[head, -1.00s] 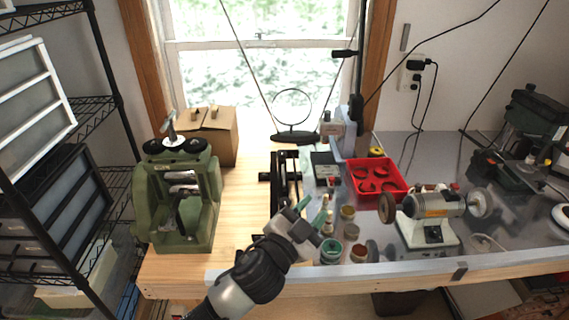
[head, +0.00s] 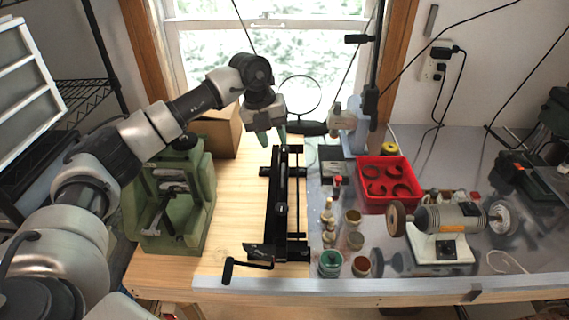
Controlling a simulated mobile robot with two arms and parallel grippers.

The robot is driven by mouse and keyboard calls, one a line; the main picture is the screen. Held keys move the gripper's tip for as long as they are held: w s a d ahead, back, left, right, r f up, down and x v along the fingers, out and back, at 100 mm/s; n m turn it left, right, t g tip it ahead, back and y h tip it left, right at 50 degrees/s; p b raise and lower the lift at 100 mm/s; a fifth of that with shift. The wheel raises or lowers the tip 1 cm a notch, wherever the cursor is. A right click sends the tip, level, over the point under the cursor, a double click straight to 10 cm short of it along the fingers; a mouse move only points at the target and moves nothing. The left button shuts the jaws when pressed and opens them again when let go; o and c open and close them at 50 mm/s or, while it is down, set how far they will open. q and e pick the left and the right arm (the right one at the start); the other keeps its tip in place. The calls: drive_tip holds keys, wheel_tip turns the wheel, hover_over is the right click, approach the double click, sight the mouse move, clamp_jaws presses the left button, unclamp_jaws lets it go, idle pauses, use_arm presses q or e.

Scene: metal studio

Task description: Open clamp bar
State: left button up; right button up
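The clamp is a long black metal frame (head: 282,205) lying on the wooden bench top, with parallel rails running front to back. A black crank handle (head: 247,264) sticks out to the left at its front end. My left gripper (head: 272,138) is over the far end of the clamp, pointing down, with its two greenish fingertips apart and nothing between them. Whether the fingertips touch the clamp is hard to tell. My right gripper is not in view.
A green press (head: 180,215) stands left of the clamp, partly behind my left arm. A cardboard box (head: 222,135) and a round magnifier (head: 302,95) are at the back. Small jars (head: 330,262), a red tray (head: 386,205) and a grinder (head: 445,220) stand right.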

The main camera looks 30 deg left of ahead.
sight(282, 174)
use_arm(q)
drive_tip(key=p+x, duration=0.1)
drive_tip(key=x, duration=0.2)
drive_tip(key=p+x, duration=0.1)
drive_tip(key=x, duration=0.2)
drive_tip(key=p+x, duration=0.1)
drive_tip(key=x, duration=0.2)
drive_tip(key=shift+s+a, duration=0.1)
drive_tip(key=shift+a, duration=0.35)
drive_tip(key=shift+d+f+p, duration=0.1)
drive_tip(key=shift+f+p, duration=0.2)
drive_tip(key=shift+f, duration=0.4)
clamp_jaws()
